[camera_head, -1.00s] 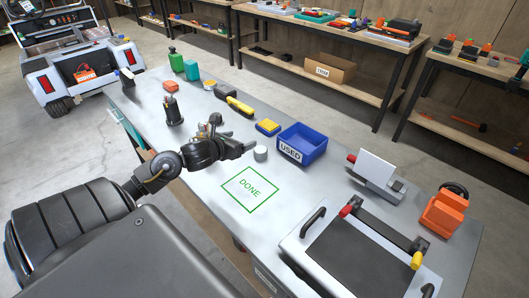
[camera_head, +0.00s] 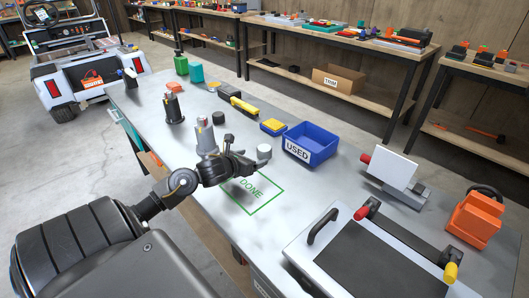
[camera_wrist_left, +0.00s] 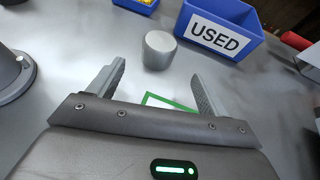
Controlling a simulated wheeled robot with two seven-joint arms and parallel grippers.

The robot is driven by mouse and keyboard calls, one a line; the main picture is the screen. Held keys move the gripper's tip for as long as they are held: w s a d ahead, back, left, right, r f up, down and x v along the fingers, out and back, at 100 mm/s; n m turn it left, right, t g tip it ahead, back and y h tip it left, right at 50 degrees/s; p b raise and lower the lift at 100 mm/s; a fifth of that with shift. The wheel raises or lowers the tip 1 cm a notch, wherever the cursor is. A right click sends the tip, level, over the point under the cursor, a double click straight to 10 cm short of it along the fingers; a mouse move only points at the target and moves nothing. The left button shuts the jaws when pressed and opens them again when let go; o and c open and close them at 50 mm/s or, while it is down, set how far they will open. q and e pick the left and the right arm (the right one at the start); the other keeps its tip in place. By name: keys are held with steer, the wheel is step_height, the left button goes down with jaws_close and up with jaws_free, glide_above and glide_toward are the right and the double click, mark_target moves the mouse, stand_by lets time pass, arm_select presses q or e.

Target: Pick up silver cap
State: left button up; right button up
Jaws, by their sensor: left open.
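The silver cap (camera_head: 264,152) is a short light-grey cylinder. It stands upright on the grey workbench, left of the blue USED bin (camera_head: 311,148) and behind the green DONE outline (camera_head: 270,208). In the left wrist view the cap (camera_wrist_left: 159,50) is just beyond the fingertips, roughly centred between them. My left gripper (camera_head: 252,165) is open and empty, on the near side of the cap and over the edge of the DONE outline. Its two spread fingers show in the left wrist view (camera_wrist_left: 157,70), not touching the cap. My right gripper is not in view.
A grey post-like tool (camera_head: 206,138) stands close behind my left wrist. A yellow-and-blue box (camera_head: 273,127) lies beyond the cap. An orange device (camera_head: 474,214) and a dark-topped panel unit (camera_head: 370,255) occupy the right side. The bench inside the DONE outline is bare.

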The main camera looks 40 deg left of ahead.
mark_target(260, 153)
arm_select(q)
steer(key=x, duration=0.2)
steer(key=shift+w+a+f, duration=0.1)
steer(key=shift+w, duration=0.2)
steer(key=shift+r+p+x, duration=0.1)
steer(key=shift+p+x, duration=0.1)
steer(key=shift+x, duration=1.1)
steer(key=shift+r+p+x, duration=0.15)
steer(key=shift+p+x, duration=0.05)
steer(key=shift+x, duration=1.1)
steer(key=shift+a, duration=0.15)
steer(key=shift+c, duration=0.5)
steer(key=c, duration=1)
